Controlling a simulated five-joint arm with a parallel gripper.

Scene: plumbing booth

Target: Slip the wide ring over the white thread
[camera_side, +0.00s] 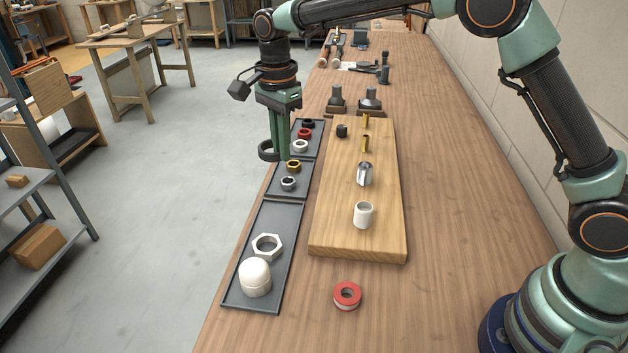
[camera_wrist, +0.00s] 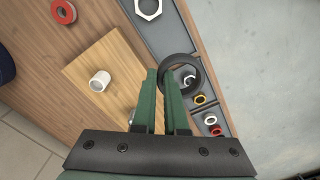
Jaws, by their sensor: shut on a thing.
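My gripper (camera_side: 281,153) is shut on a wide black ring (camera_side: 265,151), held above the left edge of the trays. In the wrist view the ring (camera_wrist: 197,68) sticks out to the right of my fingertips (camera_wrist: 162,74). The white thread (camera_side: 364,214) is a short upright white cylinder near the front end of a wooden board (camera_side: 335,242). It also shows in the wrist view (camera_wrist: 99,81), left of my fingers and apart from the ring.
Other fittings stand on the board: a chrome one (camera_side: 364,174), brass ones (camera_side: 365,143) and a dark one (camera_side: 342,131). Trays hold small rings, a white hex nut (camera_side: 267,247) and a white cap (camera_side: 255,277). A red tape roll (camera_side: 347,295) lies in front of the board.

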